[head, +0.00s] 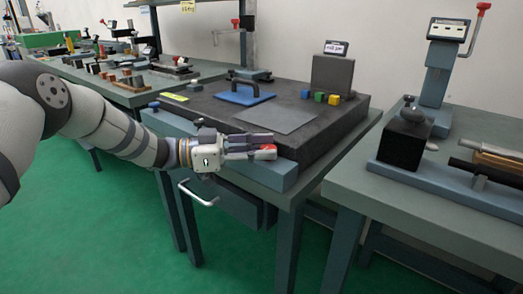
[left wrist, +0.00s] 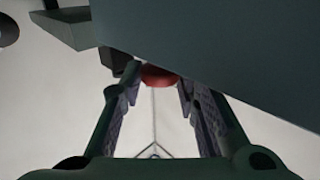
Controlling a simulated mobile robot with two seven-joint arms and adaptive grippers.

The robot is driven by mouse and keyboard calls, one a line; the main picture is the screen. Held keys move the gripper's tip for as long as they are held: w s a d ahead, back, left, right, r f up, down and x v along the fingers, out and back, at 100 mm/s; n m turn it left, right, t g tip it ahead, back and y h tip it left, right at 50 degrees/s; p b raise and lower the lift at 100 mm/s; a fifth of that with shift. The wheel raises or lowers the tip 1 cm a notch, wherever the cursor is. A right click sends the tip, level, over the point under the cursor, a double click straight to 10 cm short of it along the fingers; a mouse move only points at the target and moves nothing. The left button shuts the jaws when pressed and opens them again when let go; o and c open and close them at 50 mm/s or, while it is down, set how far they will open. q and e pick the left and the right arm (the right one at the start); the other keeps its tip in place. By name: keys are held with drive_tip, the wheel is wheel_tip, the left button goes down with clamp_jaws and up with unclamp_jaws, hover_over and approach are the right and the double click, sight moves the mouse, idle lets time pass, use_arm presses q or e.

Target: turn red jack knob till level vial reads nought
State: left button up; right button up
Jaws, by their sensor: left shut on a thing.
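The red jack knob (head: 265,152) is at the front edge of the blue-grey bar under the dark surface plate. It also shows as a dark red round shape (left wrist: 159,76) between the fingers in the left wrist view. My left gripper (head: 262,146) comes in from the left and is shut on the knob, its fingers on either side of it. In the left wrist view the fingers (left wrist: 158,92) reach up to the knob. A yellow-green strip (head: 174,97), perhaps the level vial, lies on the plate's left part; its reading is too small to tell. My right gripper is not in view.
The dark surface plate (head: 347,124) carries a blue handled tool (head: 243,96), small coloured blocks (head: 319,97) and a grey block with a sign (head: 332,74). A drawer handle (head: 198,195) juts out below my gripper. Another bench (head: 390,200) stands at right. Green floor is clear in front.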

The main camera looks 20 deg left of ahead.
use_arm(q)
drive_tip(key=o, duration=1.1)
drive_tip(key=shift+o, duration=0.2)
drive_tip(key=v, duration=0.8)
drive_tip(key=shift+r, duration=0.1)
